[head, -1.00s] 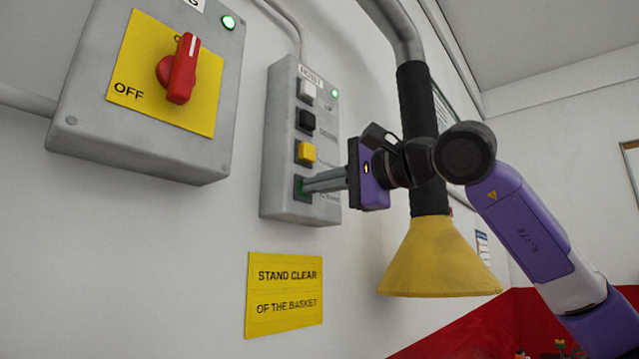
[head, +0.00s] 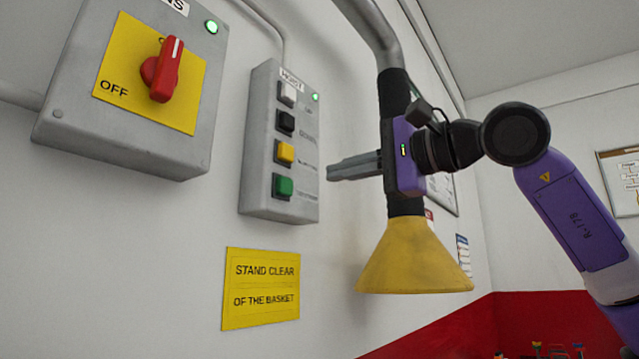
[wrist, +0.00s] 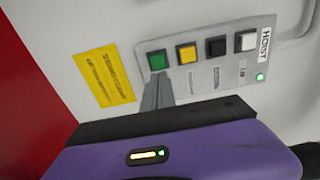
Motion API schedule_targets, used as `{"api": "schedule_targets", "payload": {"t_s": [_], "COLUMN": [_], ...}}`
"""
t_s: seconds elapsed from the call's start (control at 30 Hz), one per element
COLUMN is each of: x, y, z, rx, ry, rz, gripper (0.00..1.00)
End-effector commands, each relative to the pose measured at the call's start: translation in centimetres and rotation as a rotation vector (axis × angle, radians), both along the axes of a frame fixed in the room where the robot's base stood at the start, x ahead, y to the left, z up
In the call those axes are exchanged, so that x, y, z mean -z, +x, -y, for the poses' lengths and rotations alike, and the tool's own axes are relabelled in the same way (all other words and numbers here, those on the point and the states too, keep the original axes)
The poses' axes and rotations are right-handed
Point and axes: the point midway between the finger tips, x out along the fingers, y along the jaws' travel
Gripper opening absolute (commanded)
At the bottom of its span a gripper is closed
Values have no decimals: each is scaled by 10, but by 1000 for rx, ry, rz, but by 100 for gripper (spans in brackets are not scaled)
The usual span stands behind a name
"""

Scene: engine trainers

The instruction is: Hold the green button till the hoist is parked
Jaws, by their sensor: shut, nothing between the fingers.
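The green button (head: 284,186) is the lowest of the buttons on the grey hoist box (head: 253,180) on the wall. It is uncovered in the head view. In the wrist view the green button (wrist: 157,61) shows just beyond my fingertips. My gripper (head: 329,172) is shut and empty, to the right of the box and apart from the button. In the wrist view my gripper (wrist: 156,84) points toward the box. The hoist itself and its basket cannot be made out.
Above the green button are yellow (head: 286,152), black (head: 285,121) and white (head: 287,92) buttons and a lit green lamp (head: 315,97). A red rotary switch (head: 162,70) is at upper left. A yellow funnel (head: 415,262) hangs beside my gripper. A yellow sign (head: 261,288) is below.

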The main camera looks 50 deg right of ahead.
Motion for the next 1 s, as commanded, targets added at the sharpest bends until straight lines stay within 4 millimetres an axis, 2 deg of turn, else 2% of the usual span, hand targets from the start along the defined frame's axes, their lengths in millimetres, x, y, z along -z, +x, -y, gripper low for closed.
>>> {"api": "schedule_targets", "payload": {"t_s": [0.1,0.23,0.73,1.0], "x": [1,1,0,0], "y": [-19,-32,-38,-56], "z": [1,2,2,3], "rx": [1,1,0,1], "ry": [-1,-1,0,0], "rz": [1,1,0,1], "gripper": [0,0,0,0]}}
